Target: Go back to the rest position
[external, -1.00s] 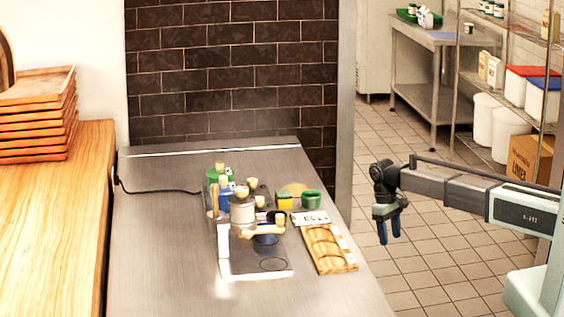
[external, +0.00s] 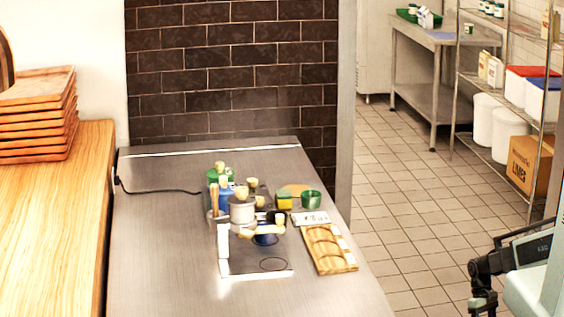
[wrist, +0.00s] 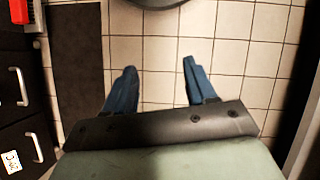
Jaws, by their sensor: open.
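My gripper shows in the wrist view (wrist: 160,80), with its two blue fingers spread apart and nothing between them. It points down over the tiled floor. In the external view my arm is folded at the lower right edge, clear of the counter; the gripper's fingertips are cut off by the bottom of the picture there.
The steel counter (external: 165,260) holds a cluster of pots and bottles, a green cup (external: 311,200) and a wooden board with hollows (external: 330,249). A shelf rack with a cardboard box (external: 529,163) stands at the back right. In the wrist view, dark drawers (wrist: 25,110) are at left.

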